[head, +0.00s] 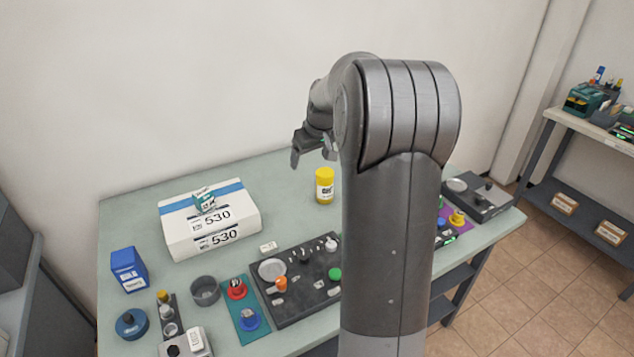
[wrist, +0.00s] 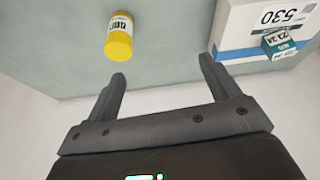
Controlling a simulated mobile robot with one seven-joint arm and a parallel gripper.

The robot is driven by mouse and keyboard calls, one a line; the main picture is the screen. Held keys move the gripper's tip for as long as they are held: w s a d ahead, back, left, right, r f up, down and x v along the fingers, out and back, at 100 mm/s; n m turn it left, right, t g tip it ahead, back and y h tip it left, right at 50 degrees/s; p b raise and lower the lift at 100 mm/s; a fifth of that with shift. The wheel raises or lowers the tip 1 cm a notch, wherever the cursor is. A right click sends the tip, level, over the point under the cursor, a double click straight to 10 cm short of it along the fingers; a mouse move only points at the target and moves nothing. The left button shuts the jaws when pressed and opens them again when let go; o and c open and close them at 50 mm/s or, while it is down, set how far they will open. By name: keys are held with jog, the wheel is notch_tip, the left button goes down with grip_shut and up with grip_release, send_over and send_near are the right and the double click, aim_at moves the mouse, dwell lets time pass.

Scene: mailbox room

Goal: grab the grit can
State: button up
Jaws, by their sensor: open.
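The grit can looks to be the yellow can (head: 325,186) with a white label, upright near the back middle of the table; its label is too small to read surely. In the wrist view the yellow can (wrist: 118,38) shows beyond the left finger, apart from it. My gripper (head: 313,155) is above the table, up and slightly left of the can. In the wrist view my gripper (wrist: 162,72) has its two fingers wide apart with nothing between them.
A white box (head: 180,237) marked 530 with a small teal box (head: 204,201) on top stands left of the can. A dark panel (head: 295,312) with knobs lies in front. Also on the table (head: 285,175) are a blue box (head: 128,269) and a grey bowl (head: 205,291). Bare tabletop surrounds the can.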

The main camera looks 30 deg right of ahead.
send_over(329, 174)
jog(key=s, duration=0.2)
notch_tip(329, 174, down, 8)
jog(key=shift+d+f, duration=0.2)
jog(key=shift+f, duration=0.15)
jog(key=x, duration=0.5)
jog(key=shift+a+f, duration=0.1)
jog(key=shift+a, duration=0.05)
jog(key=x, duration=0.5)
jog(key=shift+w+a, duration=0.25)
jog(key=shift+w, duration=0.15)
jog(key=c, duration=1.4)
